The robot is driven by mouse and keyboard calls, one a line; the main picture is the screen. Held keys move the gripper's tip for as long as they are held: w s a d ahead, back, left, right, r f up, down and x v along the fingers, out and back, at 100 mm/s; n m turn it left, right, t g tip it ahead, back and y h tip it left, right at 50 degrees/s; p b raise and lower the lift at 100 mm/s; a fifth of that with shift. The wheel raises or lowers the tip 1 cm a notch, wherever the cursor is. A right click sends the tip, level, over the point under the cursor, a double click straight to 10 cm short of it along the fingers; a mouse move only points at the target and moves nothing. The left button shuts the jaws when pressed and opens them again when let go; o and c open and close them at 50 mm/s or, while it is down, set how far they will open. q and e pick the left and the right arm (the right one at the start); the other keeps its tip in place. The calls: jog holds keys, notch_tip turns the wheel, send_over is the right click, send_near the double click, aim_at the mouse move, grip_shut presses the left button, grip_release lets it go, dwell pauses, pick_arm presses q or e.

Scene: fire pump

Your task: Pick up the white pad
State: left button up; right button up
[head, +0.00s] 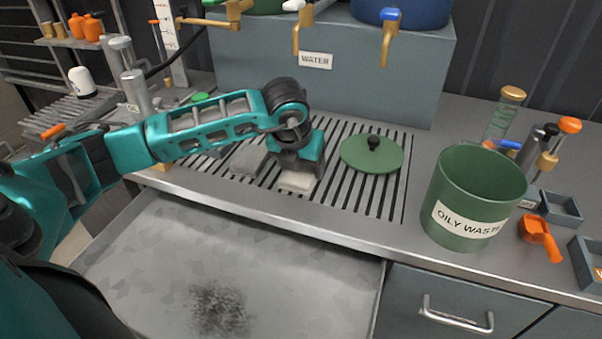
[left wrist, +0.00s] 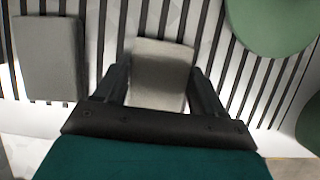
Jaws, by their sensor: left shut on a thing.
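The white pad (head: 297,182) is a small off-white block at the slatted grate on the counter. In the left wrist view the pad (left wrist: 160,73) sits between the two dark fingers of my left gripper (left wrist: 160,85). In the head view my left gripper (head: 297,171) points down from above and is shut on the pad. I cannot tell whether the pad touches the slats. My right gripper does not show.
A grey pad (head: 249,160) lies to the left on the grate. A green lid (head: 372,154) lies to the right. A green oily waste bin (head: 461,211) stands further right. Behind is a grey water cabinet (head: 352,80). An open drawer (head: 160,255) extends in front.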

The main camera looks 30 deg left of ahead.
aim_at(302, 169)
pick_arm(q)
jog(key=shift+c, duration=1.3)
notch_tip(302, 169, up, 20)
jog(key=p, duration=0.1)
jog(key=shift+p, duration=0.3)
jog(key=shift+r, duration=0.1)
